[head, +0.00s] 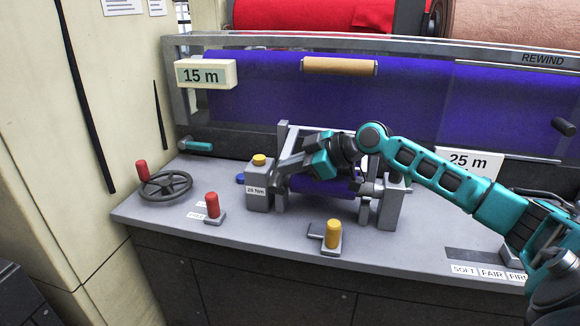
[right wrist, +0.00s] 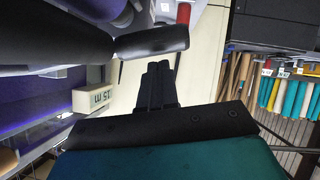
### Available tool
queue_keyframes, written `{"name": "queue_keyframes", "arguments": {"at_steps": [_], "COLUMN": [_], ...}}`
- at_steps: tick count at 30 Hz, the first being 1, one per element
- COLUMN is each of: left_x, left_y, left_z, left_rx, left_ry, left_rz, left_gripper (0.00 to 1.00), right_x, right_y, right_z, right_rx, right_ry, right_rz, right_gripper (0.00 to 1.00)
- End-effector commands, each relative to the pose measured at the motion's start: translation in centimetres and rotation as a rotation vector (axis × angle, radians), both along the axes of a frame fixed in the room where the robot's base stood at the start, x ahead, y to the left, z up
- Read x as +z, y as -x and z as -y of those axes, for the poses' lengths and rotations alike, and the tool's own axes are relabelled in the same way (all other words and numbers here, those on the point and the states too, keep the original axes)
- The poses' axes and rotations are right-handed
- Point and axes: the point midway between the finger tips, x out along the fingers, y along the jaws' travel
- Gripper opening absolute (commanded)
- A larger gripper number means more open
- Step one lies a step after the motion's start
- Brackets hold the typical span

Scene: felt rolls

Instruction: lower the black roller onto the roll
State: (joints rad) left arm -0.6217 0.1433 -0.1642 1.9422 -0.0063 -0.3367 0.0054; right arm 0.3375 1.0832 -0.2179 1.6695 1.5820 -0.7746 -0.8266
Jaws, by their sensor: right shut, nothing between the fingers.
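A small purple roll (head: 318,187) sits in the grey stand in the middle of the bench, partly covered by my arm. My right gripper (head: 281,178) reaches across from the right. It is shut and empty, above the stand's left side, beside the yellow-topped grey post (head: 259,187). In the right wrist view its dark fingers (right wrist: 157,88) show together. I cannot clearly pick out the black roller in the head view. A black cylinder (right wrist: 152,42) in the right wrist view may be it, apart from the fingertips in the picture. My left gripper is not in view.
A handwheel (head: 166,187) with a red knob and a red lever (head: 212,206) stand at left. A yellow-topped lever (head: 333,236) stands in front. A wide purple felt web (head: 250,95) hangs behind. The bench front (head: 250,233) between the levers is clear.

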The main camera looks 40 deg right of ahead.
Motion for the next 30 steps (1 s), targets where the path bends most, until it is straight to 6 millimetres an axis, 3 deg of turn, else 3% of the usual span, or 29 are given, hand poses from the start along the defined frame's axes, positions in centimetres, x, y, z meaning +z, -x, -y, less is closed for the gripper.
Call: {"name": "queue_keyframes", "arguments": {"at_steps": [14,21,30], "left_x": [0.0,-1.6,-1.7], "left_y": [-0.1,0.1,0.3], "left_z": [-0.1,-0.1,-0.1], "left_rx": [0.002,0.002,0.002], "left_ry": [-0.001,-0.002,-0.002], "left_rz": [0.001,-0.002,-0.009], "left_gripper": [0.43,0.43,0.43], "right_x": [-0.8,-2.2,-1.9], "right_y": [-0.3,-0.3,-0.4], "right_z": [0.0,0.0,0.1], "right_rx": [0.0,0.002,0.001], "right_ry": [0.001,0.044,0.049], "right_rz": [0.001,0.037,0.043], "right_gripper": [0.0,0.0,0.0]}}
